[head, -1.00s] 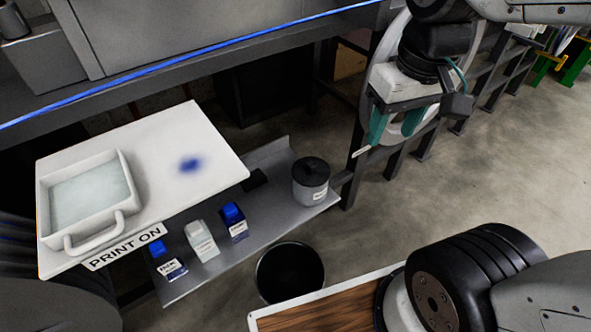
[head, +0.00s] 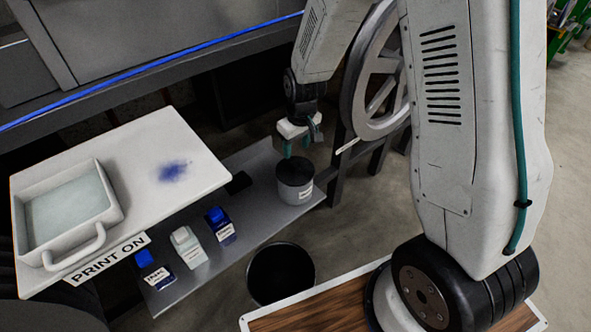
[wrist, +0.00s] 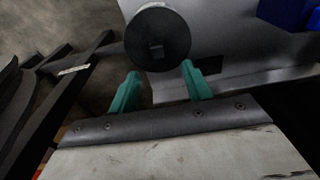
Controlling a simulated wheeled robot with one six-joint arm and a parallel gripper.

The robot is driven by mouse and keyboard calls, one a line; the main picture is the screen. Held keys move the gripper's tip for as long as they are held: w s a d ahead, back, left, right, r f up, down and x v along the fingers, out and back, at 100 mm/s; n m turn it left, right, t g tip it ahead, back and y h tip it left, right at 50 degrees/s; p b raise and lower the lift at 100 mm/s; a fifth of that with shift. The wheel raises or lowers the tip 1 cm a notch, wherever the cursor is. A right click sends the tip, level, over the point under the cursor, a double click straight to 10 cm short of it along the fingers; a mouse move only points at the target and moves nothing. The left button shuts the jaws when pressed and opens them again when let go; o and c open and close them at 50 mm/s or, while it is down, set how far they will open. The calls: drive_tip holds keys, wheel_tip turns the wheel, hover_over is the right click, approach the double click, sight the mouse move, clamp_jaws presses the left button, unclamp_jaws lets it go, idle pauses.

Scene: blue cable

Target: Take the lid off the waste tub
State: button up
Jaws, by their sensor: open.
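The waste tub (head: 294,192) is a small grey cylinder with a white label, upright at the right end of the grey metal shelf. Its dark round lid (head: 295,171) sits on top. In the wrist view the lid (wrist: 157,38) shows from above with a small square knob at its middle. My gripper (head: 296,150) is above the lid, its two teal fingers apart and empty. In the wrist view the gripper (wrist: 158,88) has its fingertips just short of the lid's near edge. The knob lies beyond the fingertips, and no contact shows.
Ink bottles (head: 219,226) stand on the shelf left of the tub. A white board (head: 130,160) carries a white tray (head: 111,185). A black bin (head: 281,272) stands in front of the shelf. A spoked wheel (head: 375,85) is close to the right of my gripper. A blue cable (head: 170,62) runs above.

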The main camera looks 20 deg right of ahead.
sight(295, 164)
drive_tip(key=f, duration=0.5)
drive_tip(key=w+f, duration=0.1)
drive_tip(key=f, duration=0.1)
drive_tip(key=shift+f, duration=0.25)
clamp_jaws()
